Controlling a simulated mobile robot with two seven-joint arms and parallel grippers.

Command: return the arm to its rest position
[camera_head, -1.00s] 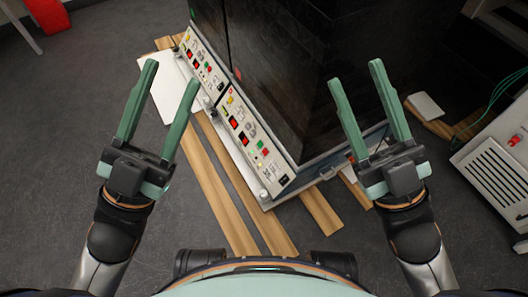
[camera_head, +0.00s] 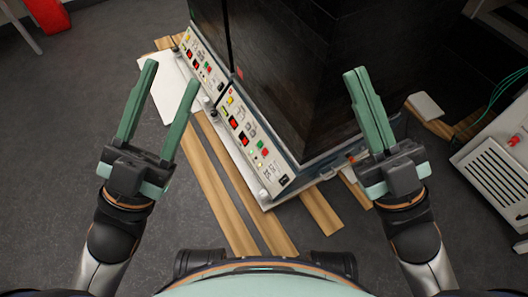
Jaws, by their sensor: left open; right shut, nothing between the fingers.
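My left gripper (camera_head: 172,72) is at the left of the head view, with its two green fingers spread apart and nothing between them. My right gripper (camera_head: 358,72) is at the right, with its green fingers pressed together and nothing held. Both arms come up from the bottom corners and point forward, roughly level with each other. The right gripper overlaps the right edge of the dark cabinet in the picture; the left one shows over the floor and a pale board.
A tall dark cabinet (camera_head: 295,75) with control panels (camera_head: 243,130) stands ahead on wooden slats (camera_head: 222,190). A white vented unit (camera_head: 497,170) with green cables is at the right. A red object (camera_head: 48,14) is at the far upper left. Grey floor is clear at the left.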

